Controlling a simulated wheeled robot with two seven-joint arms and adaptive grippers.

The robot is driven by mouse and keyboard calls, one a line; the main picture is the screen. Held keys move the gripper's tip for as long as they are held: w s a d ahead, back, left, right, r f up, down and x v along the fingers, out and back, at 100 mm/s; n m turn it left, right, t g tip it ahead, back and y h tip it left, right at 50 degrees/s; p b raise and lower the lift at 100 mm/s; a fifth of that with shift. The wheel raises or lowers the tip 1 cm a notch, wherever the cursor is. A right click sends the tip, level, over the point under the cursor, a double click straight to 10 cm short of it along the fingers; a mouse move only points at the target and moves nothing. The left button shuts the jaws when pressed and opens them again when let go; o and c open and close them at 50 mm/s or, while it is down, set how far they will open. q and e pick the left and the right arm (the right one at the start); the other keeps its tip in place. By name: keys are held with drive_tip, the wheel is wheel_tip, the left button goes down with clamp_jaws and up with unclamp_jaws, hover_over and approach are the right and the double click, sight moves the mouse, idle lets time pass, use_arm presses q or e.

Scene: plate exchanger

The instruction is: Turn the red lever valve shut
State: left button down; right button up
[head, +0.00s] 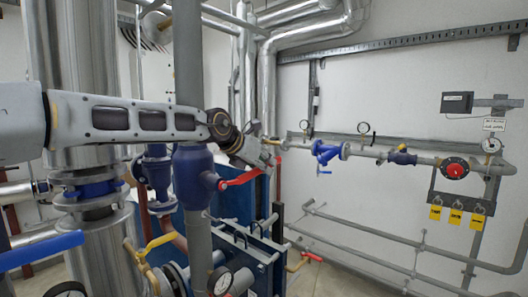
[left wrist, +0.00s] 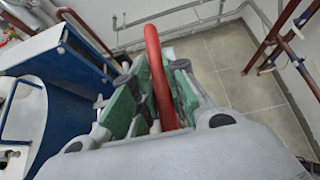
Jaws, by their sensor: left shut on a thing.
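The red lever (head: 240,179) sits on a blue valve body (head: 196,172) on the grey vertical pipe in the middle of the head view. It points to the right, roughly level and slightly raised at its far end. My right gripper is not in view.
A blue plate exchanger (head: 232,240) stands below the lever. A yellow lever (head: 160,242) and a blue lever (head: 40,250) are at lower left. Wall pipes and a red round knob (head: 456,170) are at right. Floor shows between exchanger and wall.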

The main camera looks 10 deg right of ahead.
sight(244, 173)
use_arm(q)
drive_tip(key=shift+d+f+g+y+p, duration=0.1)
drive_tip(key=shift+f+g+y+p, duration=0.25)
drive_tip(key=shift+f, duration=0.5)
drive_tip(key=shift+f+y+p, duration=0.35)
drive_tip(key=shift+f+p, duration=0.05)
drive_tip(key=shift+f, duration=0.2)
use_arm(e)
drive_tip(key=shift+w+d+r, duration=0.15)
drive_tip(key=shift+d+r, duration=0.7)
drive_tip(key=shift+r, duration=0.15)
use_arm(q)
drive_tip(key=c, duration=1.4)
unclamp_jaws()
drive_tip(key=shift+w+r, duration=0.1)
drive_tip(key=shift+r, duration=0.1)
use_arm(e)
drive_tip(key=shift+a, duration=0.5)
use_arm(q)
drive_tip(key=shift+r, duration=0.15)
drive_tip(key=shift+v, duration=5.9)
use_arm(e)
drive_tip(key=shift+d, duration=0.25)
use_arm(q)
drive_tip(key=shift+w, duration=0.1)
